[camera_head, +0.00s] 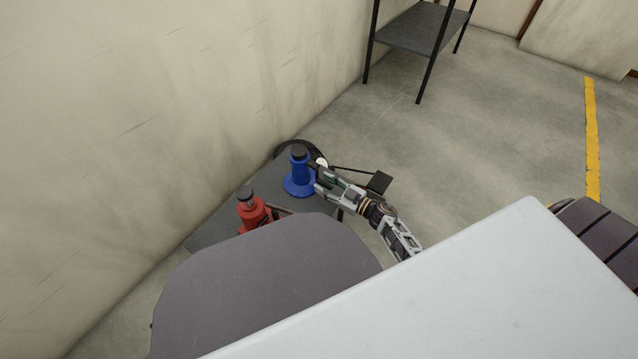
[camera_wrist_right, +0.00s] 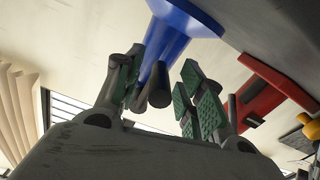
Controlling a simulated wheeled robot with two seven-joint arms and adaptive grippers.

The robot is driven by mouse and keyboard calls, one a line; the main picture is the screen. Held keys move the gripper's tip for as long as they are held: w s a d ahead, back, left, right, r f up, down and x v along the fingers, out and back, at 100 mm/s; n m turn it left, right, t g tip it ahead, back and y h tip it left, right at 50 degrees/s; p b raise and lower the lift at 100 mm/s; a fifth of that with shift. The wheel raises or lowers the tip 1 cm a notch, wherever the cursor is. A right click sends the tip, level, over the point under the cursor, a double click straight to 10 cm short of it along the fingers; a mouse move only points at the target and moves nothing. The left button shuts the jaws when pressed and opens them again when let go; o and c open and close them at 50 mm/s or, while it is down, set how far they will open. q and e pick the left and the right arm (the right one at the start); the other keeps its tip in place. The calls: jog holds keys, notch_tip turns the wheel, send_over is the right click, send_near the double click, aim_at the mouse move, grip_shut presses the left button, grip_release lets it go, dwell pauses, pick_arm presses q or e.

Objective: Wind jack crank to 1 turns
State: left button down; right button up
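A blue jack (camera_head: 299,178) with a dark top stands on a dark grey surface (camera_head: 214,228) by the wall. A red jack (camera_head: 252,214) stands beside it, nearer to me. My right gripper (camera_head: 318,180) is at the blue jack's right side. In the right wrist view, its green-padded fingers (camera_wrist_right: 168,85) are apart. A dark round-ended bar (camera_wrist_right: 158,86) at the blue jack (camera_wrist_right: 168,50) shows between them, closer to the left finger; I cannot tell whether they touch. The red jack (camera_wrist_right: 268,88) shows at the right there. My left gripper is not in view.
The beige wall (camera_head: 150,110) runs close behind the jacks on the left. A thin dark rod with a black plate (camera_head: 380,182) lies just right of my right gripper. A shelf rack (camera_head: 412,30) stands farther back. The floor (camera_head: 490,130) to the right is open.

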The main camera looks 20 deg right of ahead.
aim_at(318, 181)
jog(key=shift+b+x, duration=0.45)
jog(key=shift+x, duration=1.05)
jog(key=shift+c, duration=0.5)
grip_shut()
